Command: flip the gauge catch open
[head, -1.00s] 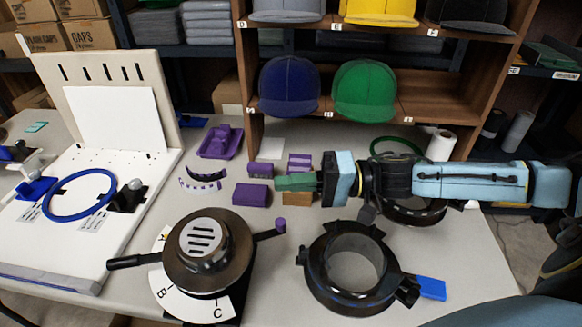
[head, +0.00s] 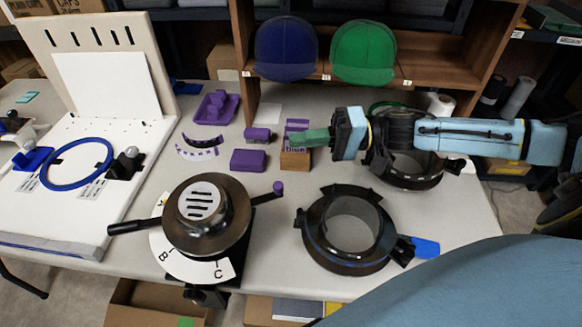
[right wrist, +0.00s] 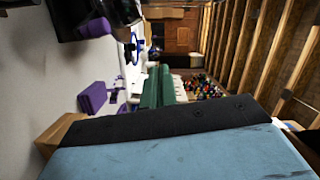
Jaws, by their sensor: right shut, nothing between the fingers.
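I cannot tell for sure which part is the gauge catch. A dark round device (head: 213,222) with a slotted grey cap, a lettered white dial (head: 190,262), a black handle and a purple-knobbed lever (head: 277,187) stands at the front edge of the table. To its right is a black ring fixture (head: 320,250) with a blue tab (head: 425,247) on its right side. My right gripper (head: 306,138) is shut and empty, its green fingers pointing left above small blocks, behind and apart from both devices. The fingers also show in the right wrist view (right wrist: 160,88). My left gripper is out of view.
A purple block (head: 248,160), a wooden block (head: 295,161) and a purple tray (head: 214,107) lie behind the devices. A white board (head: 60,222) with a blue hoop is at left. Another black ring (head: 412,180) lies below my right forearm. Shelves with caps stand behind.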

